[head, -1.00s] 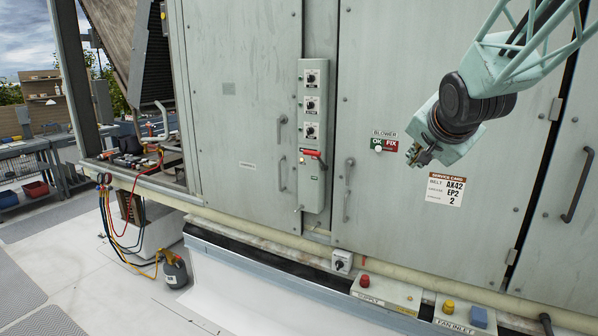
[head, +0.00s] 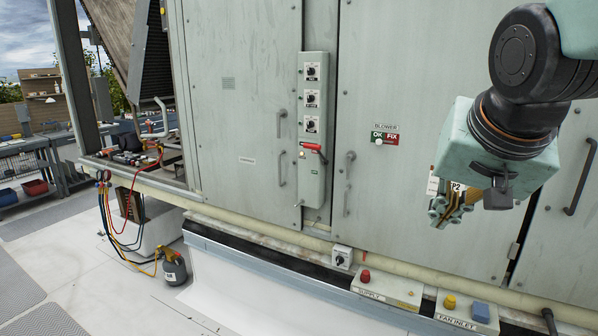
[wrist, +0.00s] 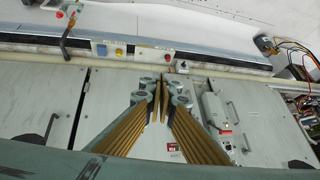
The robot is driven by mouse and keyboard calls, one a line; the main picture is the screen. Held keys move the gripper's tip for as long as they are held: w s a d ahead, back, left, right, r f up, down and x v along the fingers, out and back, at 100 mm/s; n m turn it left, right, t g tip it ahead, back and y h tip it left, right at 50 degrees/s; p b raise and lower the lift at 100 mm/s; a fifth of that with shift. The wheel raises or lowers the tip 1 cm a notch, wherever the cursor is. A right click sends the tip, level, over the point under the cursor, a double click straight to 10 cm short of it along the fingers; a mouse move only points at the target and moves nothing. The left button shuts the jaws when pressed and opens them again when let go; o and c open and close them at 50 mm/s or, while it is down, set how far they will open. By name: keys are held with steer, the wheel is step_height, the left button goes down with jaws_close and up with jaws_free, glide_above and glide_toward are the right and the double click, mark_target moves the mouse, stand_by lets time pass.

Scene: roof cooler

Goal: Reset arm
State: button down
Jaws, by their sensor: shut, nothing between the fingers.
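My gripper (head: 441,211) hangs at the right of the head view, in front of the cooler cabinet (head: 240,110) and apart from it. Its fingers are together and hold nothing. In the wrist view the gold-sided fingers (wrist: 164,86) reach toward the cabinet front, which appears upside down. My arm covers part of the right-hand doors.
A switch panel (head: 312,175) with several knobs and a red lever stands left of my gripper. The blower OK/FIX tag (head: 385,138) is nearer. The supply box (head: 387,289) and fan inlet box (head: 467,312) sit below.

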steer(key=s+a+f+n+g, duration=0.1)
steer(key=s+f, duration=0.1)
steer(key=s, duration=0.6)
steer(key=s+a+f+n+g+b, duration=0.1)
steer(key=s+a+f+n, duration=0.1)
steer(key=s, duration=0.6)
steer(key=s+a+f+n+g+y+b, duration=0.1)
steer(key=s+f+n, duration=0.1)
steer(key=s, duration=0.6)
steer(key=shift+a+f, duration=0.4)
steer(key=shift+f, duration=0.45)
